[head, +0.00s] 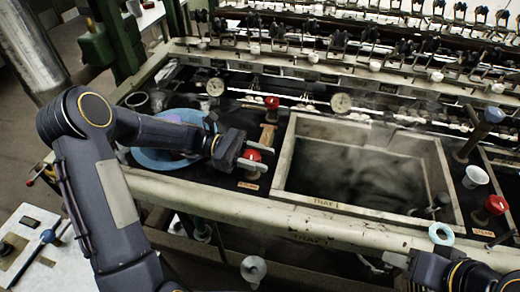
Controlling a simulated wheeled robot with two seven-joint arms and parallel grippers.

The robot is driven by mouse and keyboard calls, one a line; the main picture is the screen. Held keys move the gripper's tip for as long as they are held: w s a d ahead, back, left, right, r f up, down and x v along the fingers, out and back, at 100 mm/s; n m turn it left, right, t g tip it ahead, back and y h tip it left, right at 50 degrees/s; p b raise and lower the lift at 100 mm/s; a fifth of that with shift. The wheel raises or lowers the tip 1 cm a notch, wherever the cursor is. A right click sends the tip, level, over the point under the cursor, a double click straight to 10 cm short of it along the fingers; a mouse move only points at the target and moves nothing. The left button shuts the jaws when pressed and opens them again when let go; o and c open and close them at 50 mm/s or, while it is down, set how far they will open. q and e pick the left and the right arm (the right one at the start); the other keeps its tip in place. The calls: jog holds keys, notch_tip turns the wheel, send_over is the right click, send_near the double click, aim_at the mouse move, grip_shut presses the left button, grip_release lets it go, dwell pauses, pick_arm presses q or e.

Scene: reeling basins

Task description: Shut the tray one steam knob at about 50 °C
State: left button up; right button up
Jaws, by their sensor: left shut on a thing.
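The tray one basin (290,165), labelled TRAY 1 on its front edge, is a pale-framed tank of dark, steaming water in the middle of the head view. A red steam knob (251,154) stands left of it, with a small tag (248,186) in front. My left gripper (256,156) reaches in from the left and is shut on this red knob, a finger on each side. A round dial (341,103) stands behind the basin; its reading is too small to tell. My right gripper (390,261) is low at the right, below the front rail; its jaw state is unclear.
A blue bowl (160,158) sits under my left forearm. Another red knob (497,204) and a white cup (475,177) are to the right. A second dial (215,87) and another red knob (271,102) are behind. A pale rail (300,221) runs along the front.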

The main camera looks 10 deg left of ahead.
pick_arm(q)
jog(key=shift+s+m+g+y+p, duration=0.15)
jog(key=shift+m+g+y+p, duration=0.2)
jog(key=shift+m+g, duration=0.9)
jog(key=shift+g, duration=0.45)
jog(key=o, duration=1)
jog(key=shift+a, duration=0.1)
jog(key=shift+c, duration=0.2)
notch_tip(320, 180, up, 3)
jog(key=shift+f, duration=0.1)
jog(key=s+d+r, duration=0.3)
jog(key=s+r, duration=0.7)
jog(key=s, duration=0.3)
jog(key=shift+s+d, duration=0.2)
jog(key=shift+s, duration=0.15)
jog(key=shift+r, duration=0.1)
